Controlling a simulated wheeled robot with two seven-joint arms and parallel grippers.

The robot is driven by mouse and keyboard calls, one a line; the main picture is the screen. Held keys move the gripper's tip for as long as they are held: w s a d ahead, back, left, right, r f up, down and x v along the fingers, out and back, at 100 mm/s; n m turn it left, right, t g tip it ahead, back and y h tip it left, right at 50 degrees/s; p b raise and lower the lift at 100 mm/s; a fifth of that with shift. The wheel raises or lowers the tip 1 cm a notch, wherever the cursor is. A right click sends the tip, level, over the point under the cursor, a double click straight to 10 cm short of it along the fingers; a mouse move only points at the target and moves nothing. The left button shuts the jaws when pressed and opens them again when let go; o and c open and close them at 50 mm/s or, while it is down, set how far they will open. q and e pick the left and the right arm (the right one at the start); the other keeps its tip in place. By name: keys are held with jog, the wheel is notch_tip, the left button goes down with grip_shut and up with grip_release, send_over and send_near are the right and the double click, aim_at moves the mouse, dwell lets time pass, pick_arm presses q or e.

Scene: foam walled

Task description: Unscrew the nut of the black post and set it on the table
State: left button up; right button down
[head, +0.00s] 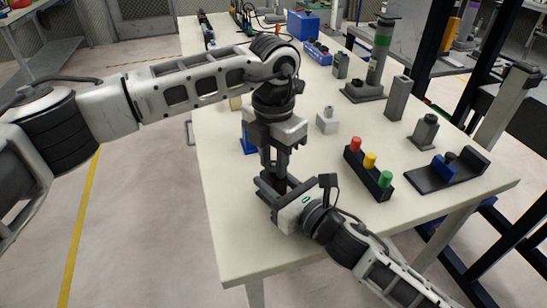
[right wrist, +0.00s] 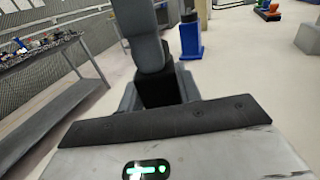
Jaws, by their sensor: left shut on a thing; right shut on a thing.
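My left gripper (head: 274,172) points straight down over the front left part of the table and is shut, its fingertips meeting my right gripper (head: 270,186). My right gripper lies low and level just below it, shut on the black post. A dark part of the black post (right wrist: 158,90) shows between the right jaws in the right wrist view. The grey fingers of my left gripper (right wrist: 149,45) come down onto its top there. The nut is hidden between the left fingers, so its fit on the post cannot be seen.
The pale table (head: 240,235) is bare at its front left. A black rack (head: 368,174) with red, yellow and green pegs stands right of the grippers. A blue post (head: 248,141) stands behind them, and a grey block (head: 327,122) further back. Several grey posts stand along the right edge.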

aim_at(273, 164)
pick_arm(q)
jog(key=shift+r, duration=0.2)
jog(key=shift+r, duration=0.9)
jog(key=shift+r, duration=2)
pick_arm(e)
jog(key=c, duration=0.9)
grip_release()
